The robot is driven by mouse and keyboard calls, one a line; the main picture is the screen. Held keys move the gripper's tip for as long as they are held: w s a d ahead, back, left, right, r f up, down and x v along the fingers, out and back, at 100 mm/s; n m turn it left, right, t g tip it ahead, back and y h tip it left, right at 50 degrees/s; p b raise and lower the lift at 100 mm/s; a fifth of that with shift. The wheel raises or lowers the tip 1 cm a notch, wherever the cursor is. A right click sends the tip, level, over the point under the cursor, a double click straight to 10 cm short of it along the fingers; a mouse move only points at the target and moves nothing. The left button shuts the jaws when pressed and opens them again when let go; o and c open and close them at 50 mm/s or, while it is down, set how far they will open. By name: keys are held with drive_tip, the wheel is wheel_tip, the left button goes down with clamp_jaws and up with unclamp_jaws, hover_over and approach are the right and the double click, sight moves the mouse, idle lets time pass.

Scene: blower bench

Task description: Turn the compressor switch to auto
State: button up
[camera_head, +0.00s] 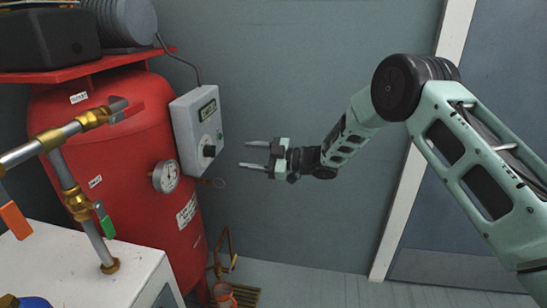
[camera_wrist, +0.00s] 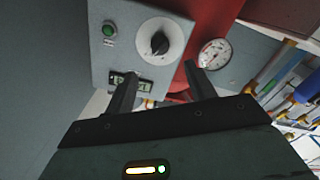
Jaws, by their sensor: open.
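The compressor switch is a black rotary knob (camera_head: 209,151) on the grey control box (camera_head: 183,128), which is mounted on the red compressor tank (camera_head: 130,180). In the wrist view the knob (camera_wrist: 160,43) sits on a round white dial plate, with a green button (camera_wrist: 109,30) beside it and a small display (camera_wrist: 131,82) on the same box. The knob's exact setting is too small to read. My gripper (camera_head: 258,156) is open and empty, to the right of the box and apart from it. Its fingers (camera_wrist: 158,85) point toward the box in the wrist view.
Pipes with valves (camera_head: 85,125) and a white cabinet (camera_head: 70,262) stand at the left.

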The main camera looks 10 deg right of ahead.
drive_tip(key=v, duration=0.6)
drive_tip(key=shift+d, duration=0.4)
drive_tip(key=shift+r, duration=0.1)
drive_tip(key=s+a+r+m+t+h, duration=0.3)
drive_tip(key=s+a+r+m+h, duration=0.2)
drive_tip(key=s+r+m+h, duration=0.3)
drive_tip(key=s+d+f+m+g+h, duration=0.1)
drive_tip(key=s+d+g+h, duration=0.2)
drive_tip(key=s, duration=0.9)
drive_tip(key=s+d+f+m+g+h, duration=0.1)
drive_tip(key=s+d+m+g+h, duration=0.15)
drive_tip(key=s, duration=0.95)
drive_tip(key=s+d+f+m+g+h, duration=0.1)
drive_tip(key=s+d+g+h, duration=0.2)
drive_tip(key=s, duration=0.9)
wheel_tip(320, 180, up, 17)
drive_tip(key=p, duration=1.7)
drive_tip(key=shift+s+a+g+p, duration=0.25)
drive_tip(key=shift+a+g+p, duration=0.05)
drive_tip(key=shift+g, duration=0.05)
